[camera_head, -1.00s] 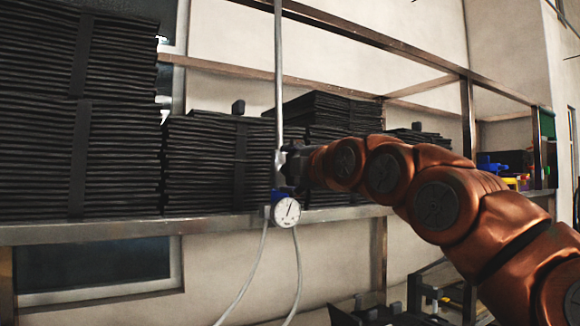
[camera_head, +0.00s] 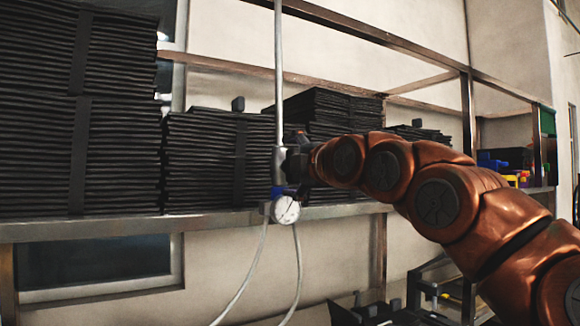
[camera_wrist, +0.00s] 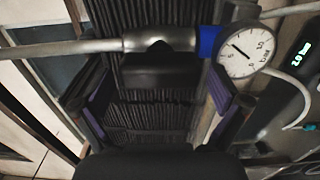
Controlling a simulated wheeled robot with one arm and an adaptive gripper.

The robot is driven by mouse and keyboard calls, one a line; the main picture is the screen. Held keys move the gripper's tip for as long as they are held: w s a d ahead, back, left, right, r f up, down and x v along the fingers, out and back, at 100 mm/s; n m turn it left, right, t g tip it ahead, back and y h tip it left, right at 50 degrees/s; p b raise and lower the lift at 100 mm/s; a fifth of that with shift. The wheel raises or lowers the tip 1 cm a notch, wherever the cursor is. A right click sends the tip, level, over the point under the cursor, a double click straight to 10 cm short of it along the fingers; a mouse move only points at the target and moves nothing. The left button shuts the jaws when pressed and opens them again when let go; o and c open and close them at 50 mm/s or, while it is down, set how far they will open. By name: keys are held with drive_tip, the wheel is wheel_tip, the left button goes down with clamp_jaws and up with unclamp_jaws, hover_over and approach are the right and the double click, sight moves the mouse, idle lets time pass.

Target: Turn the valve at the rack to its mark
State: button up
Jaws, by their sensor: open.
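The valve is on a grey vertical pipe (camera_head: 279,75) in front of the rack. In the wrist view the pipe lies sideways, with a black block-like valve handle (camera_wrist: 160,70) on its metal body. A blue collar (camera_wrist: 209,41) joins it to a round white gauge (camera_wrist: 245,52), which also shows in the head view (camera_head: 287,211). My gripper (camera_wrist: 160,102) is open, its dark, purple-lined fingers standing apart on both sides of the handle. Whether they touch it is unclear. In the head view my gripper (camera_head: 293,164) is at the valve. No mark is discernible.
Stacks of black folded items (camera_head: 205,160) fill the rack shelf (camera_head: 100,229) behind the pipe. Thin hoses (camera_head: 252,270) hang below the gauge. A green readout (camera_wrist: 302,50) shows beside the gauge in the wrist view. Coloured bins (camera_head: 515,179) stand at the far right.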

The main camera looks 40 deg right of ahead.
drive_tip(key=s+a, duration=0.1)
drive_tip(key=s, duration=1.1)
idle(0.6)
